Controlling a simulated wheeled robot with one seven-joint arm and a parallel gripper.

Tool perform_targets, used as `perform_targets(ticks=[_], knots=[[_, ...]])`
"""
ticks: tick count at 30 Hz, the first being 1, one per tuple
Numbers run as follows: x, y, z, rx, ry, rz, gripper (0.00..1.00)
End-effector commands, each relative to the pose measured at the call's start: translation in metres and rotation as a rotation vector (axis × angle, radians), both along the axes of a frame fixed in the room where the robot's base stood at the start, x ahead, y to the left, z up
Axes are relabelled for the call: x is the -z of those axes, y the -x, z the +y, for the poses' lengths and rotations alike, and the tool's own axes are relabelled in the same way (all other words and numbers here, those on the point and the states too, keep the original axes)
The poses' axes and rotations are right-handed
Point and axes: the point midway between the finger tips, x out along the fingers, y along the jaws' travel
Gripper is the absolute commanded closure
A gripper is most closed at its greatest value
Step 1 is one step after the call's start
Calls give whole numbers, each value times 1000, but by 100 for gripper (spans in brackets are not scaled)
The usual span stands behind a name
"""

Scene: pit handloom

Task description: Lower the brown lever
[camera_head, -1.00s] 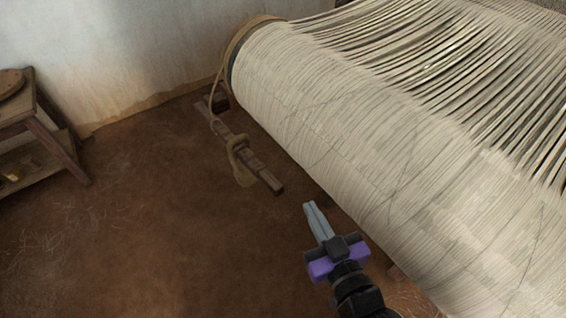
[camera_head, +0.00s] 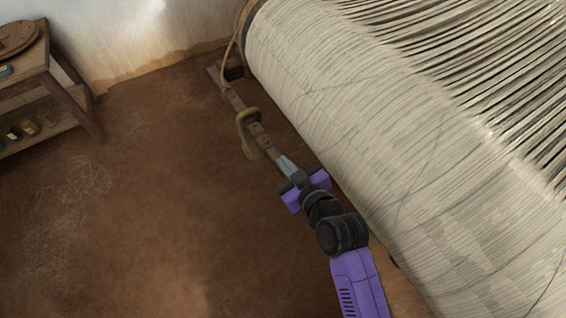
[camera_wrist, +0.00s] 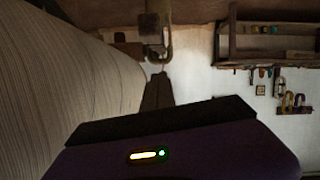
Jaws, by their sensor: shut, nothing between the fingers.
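The brown lever (camera_head: 262,136) is a wooden bar jutting out beside the left end of the big cloth-wound roller (camera_head: 340,120). It slants toward me, with a tan hook or loop (camera_head: 246,135) hung around it. My gripper (camera_head: 283,161) is shut and empty, its tips at the lever's near end. I cannot tell whether they touch it, above it or beside it. In the wrist view, the dark fingers (camera_wrist: 160,78) point at the hook (camera_wrist: 160,48) and the lever (camera_wrist: 152,25), whose far part is hard to make out.
The roller runs close along the right of my arm. A cord (camera_head: 233,50) hangs at its end. A wooden table (camera_head: 62,75) with small items stands at the left by the pale wall (camera_head: 140,35). The earth floor (camera_head: 150,200) between is open.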

Motion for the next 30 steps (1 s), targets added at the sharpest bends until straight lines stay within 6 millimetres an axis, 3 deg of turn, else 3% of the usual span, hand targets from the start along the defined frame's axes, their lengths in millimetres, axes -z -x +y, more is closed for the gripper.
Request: perform_targets(ticks=[6, 9, 15, 30], knots=[[15, -34, 20, 0, 1, 0, 100], [34, -30, 14, 0, 0, 4, 100], [50, -31, 10, 2, -1, 1, 100], [56, -30, 8, 1, 0, 0, 100]])
